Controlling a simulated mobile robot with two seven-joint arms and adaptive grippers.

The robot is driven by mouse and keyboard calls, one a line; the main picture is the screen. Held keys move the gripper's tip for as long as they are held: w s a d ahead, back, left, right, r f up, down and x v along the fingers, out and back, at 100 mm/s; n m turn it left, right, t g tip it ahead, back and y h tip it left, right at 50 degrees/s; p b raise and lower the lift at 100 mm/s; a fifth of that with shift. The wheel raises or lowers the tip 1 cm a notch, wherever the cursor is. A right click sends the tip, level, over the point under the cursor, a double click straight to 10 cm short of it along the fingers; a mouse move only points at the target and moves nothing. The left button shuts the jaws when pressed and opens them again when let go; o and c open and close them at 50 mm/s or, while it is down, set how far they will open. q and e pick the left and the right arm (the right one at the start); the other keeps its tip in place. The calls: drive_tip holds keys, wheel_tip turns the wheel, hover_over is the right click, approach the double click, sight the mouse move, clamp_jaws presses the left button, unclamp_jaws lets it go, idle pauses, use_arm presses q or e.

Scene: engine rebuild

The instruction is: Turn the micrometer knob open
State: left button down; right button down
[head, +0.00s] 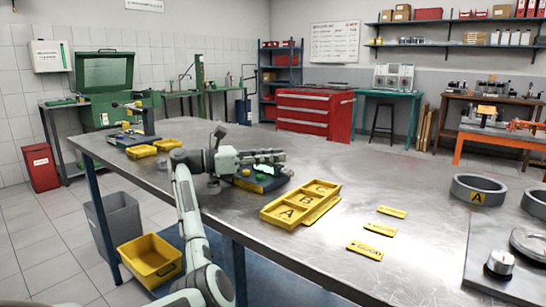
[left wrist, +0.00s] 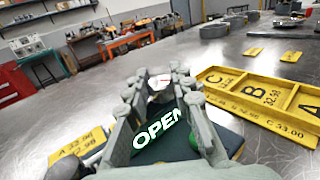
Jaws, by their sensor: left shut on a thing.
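The micrometer stand is a dark blue-green base (head: 262,183) on the metal bench, left of the lettered yellow tray. My left gripper (head: 272,157) is above this base, reaching over it from the left. In the left wrist view the fingers are closed around the pale micrometer knob (left wrist: 158,85), which has a small red mark. The left gripper also shows there (left wrist: 160,76). The word OPEN (left wrist: 158,130) is on the dark surface between the fingers, with a green spot beside it. The fingers hide much of the micrometer. My right gripper is out of view.
The yellow tray (head: 318,212) with sections A, B and C lies close to the right of the base. Yellow labels (head: 366,250) lie farther right. Metal rings (head: 478,181) and a grey plate are at the right end. Yellow bins (head: 141,151) stand left.

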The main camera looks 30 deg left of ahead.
use_arm(q)
drive_tip(key=shift+m+g+h, duration=1.4)
drive_tip(key=shift+g+h, duration=0.1)
drive_tip(key=shift+g, duration=0.2)
drive_tip(key=shift+f, duration=0.1)
drive_tip(key=c, duration=1.3)
unclamp_jaws()
drive_tip(key=v, duration=1.2)
